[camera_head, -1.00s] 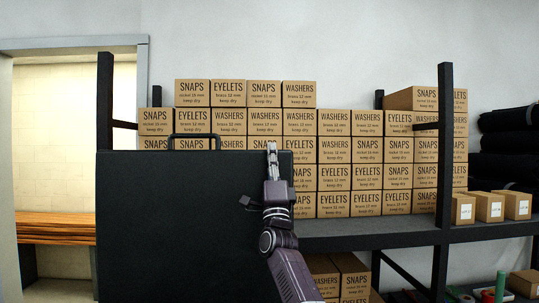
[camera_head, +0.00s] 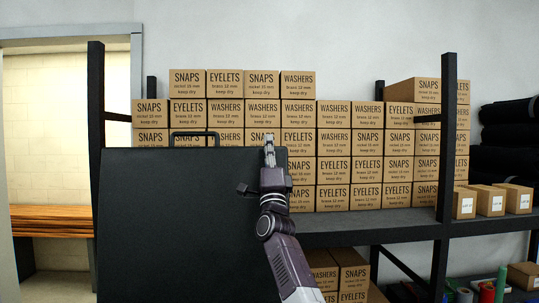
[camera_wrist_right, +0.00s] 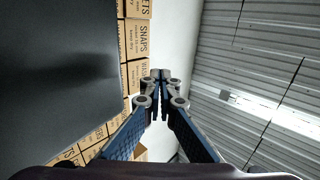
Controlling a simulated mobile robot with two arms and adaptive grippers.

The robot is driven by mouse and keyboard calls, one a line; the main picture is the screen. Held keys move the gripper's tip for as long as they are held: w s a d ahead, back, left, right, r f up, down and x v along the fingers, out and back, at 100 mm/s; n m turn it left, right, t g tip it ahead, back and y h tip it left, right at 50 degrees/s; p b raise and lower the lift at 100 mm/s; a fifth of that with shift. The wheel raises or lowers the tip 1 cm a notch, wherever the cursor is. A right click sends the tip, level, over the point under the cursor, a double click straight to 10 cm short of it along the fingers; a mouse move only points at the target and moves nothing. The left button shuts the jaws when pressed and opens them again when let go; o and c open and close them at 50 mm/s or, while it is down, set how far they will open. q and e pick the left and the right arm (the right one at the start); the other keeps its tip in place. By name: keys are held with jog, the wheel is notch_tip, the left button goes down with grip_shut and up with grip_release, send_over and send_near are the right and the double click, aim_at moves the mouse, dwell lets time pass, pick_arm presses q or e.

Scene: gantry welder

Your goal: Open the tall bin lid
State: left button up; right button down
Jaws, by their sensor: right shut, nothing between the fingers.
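The bin lid (camera_head: 180,225) is a large black panel standing raised, facing me in the head view. A thin black handle (camera_head: 195,134) shows along its top edge. The lid also fills the left of the right wrist view (camera_wrist_right: 50,80). My right gripper (camera_head: 269,138) points upward at the lid's upper right edge, in front of it in the picture. Its fingers are shut and empty, and in the right wrist view the fingertips (camera_wrist_right: 160,74) meet beside the lid. I cannot tell if the arm touches the lid. The bin's body is not visible. My left gripper is not in view.
A dark shelf (camera_head: 370,226) behind the lid carries stacked cardboard boxes (camera_head: 333,142). Smaller labelled boxes (camera_head: 490,200) and black rolls (camera_head: 508,137) are at the right. A doorway with stacked orange-brown boards (camera_head: 50,219) is at the left.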

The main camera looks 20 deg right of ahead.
jog(key=v, duration=1.2)
jog(key=shift+f, duration=0.1)
